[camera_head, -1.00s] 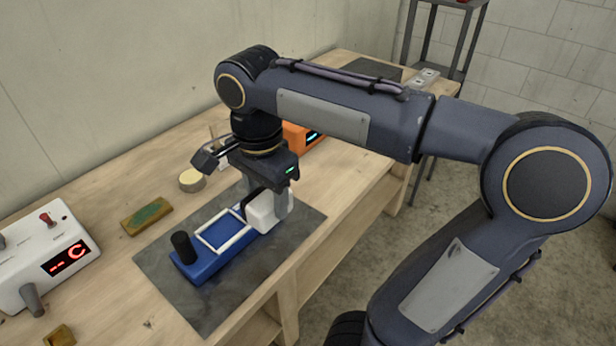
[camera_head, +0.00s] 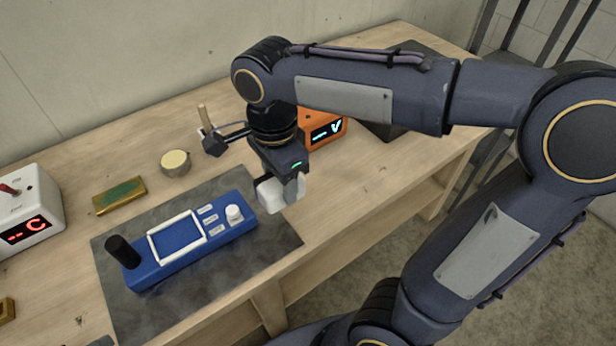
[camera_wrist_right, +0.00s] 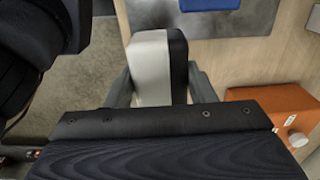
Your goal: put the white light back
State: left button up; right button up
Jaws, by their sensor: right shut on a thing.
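The white light, a small block with a black side, is between the fingers of my right gripper (camera_head: 284,192). Its white face (camera_head: 270,197) shows in the head view, just beyond the right end of a blue device (camera_head: 168,272). In the right wrist view the light (camera_wrist_right: 149,68) sits between the two grey fingers (camera_wrist_right: 157,88), half white and half black. The blue device has a black upright handle, a white-framed panel, small labels and a white knob. Its edge shows at the top of the right wrist view (camera_wrist_right: 208,4). My left gripper is not in view.
A dark mat (camera_head: 112,300) lies under the device. Behind are an orange box with a lit check mark (camera_head: 322,132), a round tin (camera_head: 175,163) and a green-topped block (camera_head: 119,197). A white box with a red display (camera_head: 28,215) stands left. The bench's front edge is near the gripper.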

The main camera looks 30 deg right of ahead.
jog(key=w+d, duration=0.1)
jog(key=w+d+f, duration=0.2)
jog(key=shift+d, duration=0.3)
jog(key=w+d+f, duration=0.2)
jog(key=f, duration=0.1)
jog(key=d+f, duration=0.1)
jog(key=f, duration=0.1)
jog(key=shift+w+d+f, duration=0.15)
jog(key=shift+w+d, duration=0.2)
jog(key=shift+w, duration=0.05)
jog(key=f, duration=0.3)
jog(key=shift+w+d+f, duration=0.1)
jog(key=shift+w+d, duration=0.15)
jog(key=shift+d, duration=0.05)
jog(key=shift+f, duration=0.35)
jog(key=shift+f, duration=0.15)
jog(key=o, duration=1.1)
